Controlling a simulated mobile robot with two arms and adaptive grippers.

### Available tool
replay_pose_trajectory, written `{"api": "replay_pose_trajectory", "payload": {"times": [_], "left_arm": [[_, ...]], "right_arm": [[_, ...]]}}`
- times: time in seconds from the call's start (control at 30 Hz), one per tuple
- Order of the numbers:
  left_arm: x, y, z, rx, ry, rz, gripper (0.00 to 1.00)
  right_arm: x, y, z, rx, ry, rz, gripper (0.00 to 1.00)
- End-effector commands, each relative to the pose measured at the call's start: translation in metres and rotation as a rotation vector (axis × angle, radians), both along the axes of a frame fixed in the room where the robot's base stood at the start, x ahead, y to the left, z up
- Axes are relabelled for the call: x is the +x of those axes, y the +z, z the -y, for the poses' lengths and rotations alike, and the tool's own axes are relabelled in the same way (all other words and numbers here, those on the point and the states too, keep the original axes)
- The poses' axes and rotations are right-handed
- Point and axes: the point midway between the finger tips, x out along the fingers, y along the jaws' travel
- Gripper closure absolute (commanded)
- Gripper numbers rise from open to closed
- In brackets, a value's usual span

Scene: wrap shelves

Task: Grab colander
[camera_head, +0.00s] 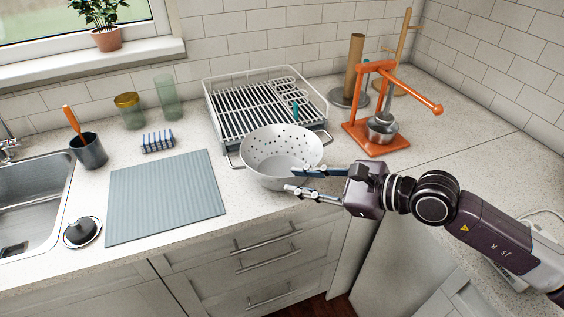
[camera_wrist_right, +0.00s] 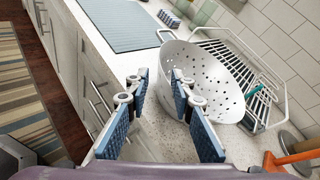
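The white colander (camera_head: 268,145), a round bowl with holes and side handles, stands on the counter in front of the dish rack. It also shows in the right wrist view (camera_wrist_right: 215,80), beyond the fingers. My right gripper (camera_head: 298,180) is at the colander's near right side. Its fingers (camera_wrist_right: 160,92) are apart with nothing clamped between them. One finger overlaps the colander's rim and the other is in front of its outer wall; I cannot tell whether either touches. My left gripper is not in view.
The dish rack (camera_head: 262,104) is right behind the colander. An orange press (camera_head: 378,122) stands to the right. The counter's front edge is close to the colander.

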Motion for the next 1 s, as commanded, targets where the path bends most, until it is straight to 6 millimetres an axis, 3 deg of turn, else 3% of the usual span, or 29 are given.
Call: {"api": "replay_pose_trajectory", "payload": {"times": [0.23, 0.47, 0.8, 1.0], "left_arm": [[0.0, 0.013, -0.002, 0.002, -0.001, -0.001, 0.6], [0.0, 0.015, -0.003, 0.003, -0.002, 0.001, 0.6], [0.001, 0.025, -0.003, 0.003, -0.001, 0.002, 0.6], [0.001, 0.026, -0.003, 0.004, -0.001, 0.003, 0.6]], "right_arm": [[0.019, -0.01, -0.031, 0.005, 0.003, -0.001, 0.78], [0.028, -0.016, -0.042, 0.006, 0.001, -0.001, 0.78], [0.05, -0.03, -0.075, 0.008, 0.001, -0.001, 0.78], [0.053, -0.034, -0.079, 0.005, 0.001, -0.001, 0.78]]}}
